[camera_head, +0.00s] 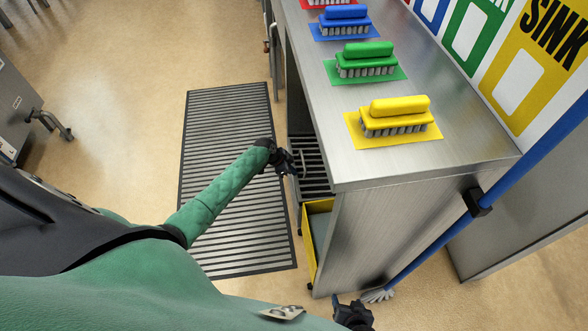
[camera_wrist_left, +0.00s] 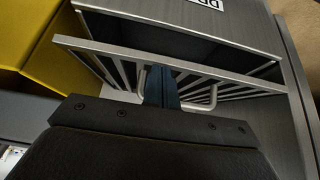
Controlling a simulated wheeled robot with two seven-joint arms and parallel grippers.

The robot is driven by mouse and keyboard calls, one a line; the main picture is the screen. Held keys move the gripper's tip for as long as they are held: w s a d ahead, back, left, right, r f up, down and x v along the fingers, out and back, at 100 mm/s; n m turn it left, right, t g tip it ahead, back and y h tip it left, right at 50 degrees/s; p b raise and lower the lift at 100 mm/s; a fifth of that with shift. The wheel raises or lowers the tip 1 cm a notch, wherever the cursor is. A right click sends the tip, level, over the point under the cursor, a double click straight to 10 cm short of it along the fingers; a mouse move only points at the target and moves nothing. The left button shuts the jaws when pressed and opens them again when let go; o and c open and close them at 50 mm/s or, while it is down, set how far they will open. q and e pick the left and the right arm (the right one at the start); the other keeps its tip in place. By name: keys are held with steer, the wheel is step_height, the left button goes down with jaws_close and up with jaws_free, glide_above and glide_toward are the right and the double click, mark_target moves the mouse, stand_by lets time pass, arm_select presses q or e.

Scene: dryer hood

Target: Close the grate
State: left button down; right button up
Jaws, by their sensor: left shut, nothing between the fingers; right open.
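The metal grate (camera_head: 314,168) shows as a slatted panel low under the near end of the steel counter. In the left wrist view the grate (camera_wrist_left: 235,77) stands tilted out from its housing, with a dark gap behind its rim. A curved metal handle (camera_wrist_left: 213,98) is on the grate's slatted side. My left gripper (camera_head: 287,165) is shut and empty beside the grate. In the left wrist view its fingers (camera_wrist_left: 161,84) are together in front of the slats, between the ends of the handle; contact cannot be told. My right gripper (camera_head: 352,312) is open, low at the bottom edge, away from the grate.
The steel counter (camera_head: 345,170) overhangs the grate. A yellow bin (camera_head: 310,245) stands just below and beside it. A slatted floor mat (camera_head: 225,215) lies to the left. A blue-handled broom (camera_head: 440,232) leans at the counter's right side. Brushes (camera_head: 395,112) sit on top.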

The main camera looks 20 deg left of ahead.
arm_select(q)
steer(key=f+b, duration=0.1)
steer(key=f, duration=0.1)
steer(key=f+b, duration=0.1)
steer(key=f, duration=0.1)
steer(key=a+f+b, duration=0.1)
steer(key=shift+s+f, duration=0.4)
arm_select(e)
step_height(320, 180, down, 4)
steer(key=shift+s+f, duration=0.1)
steer(key=shift+f, duration=0.1)
arm_select(q)
steer(key=shift+s+f, duration=0.1)
steer(key=shift+f, duration=0.05)
arm_select(e)
steer(key=shift+d+r, duration=0.1)
arm_select(q)
step_height(320, 180, up, 5)
steer(key=p, duration=0.3)
glide_above(293, 182)
steer(key=s+a, duration=0.1)
steer(key=a, duration=0.1)
steer(key=s+a+f+v, duration=0.1)
steer(key=v, duration=0.8)
arm_select(e)
steer(key=r, duration=0.1)
steer(key=a+r, duration=0.2)
steer(key=r, duration=0.1)
steer(key=shift+s+a, duration=0.1)
steer(key=shift+s, duration=0.2)
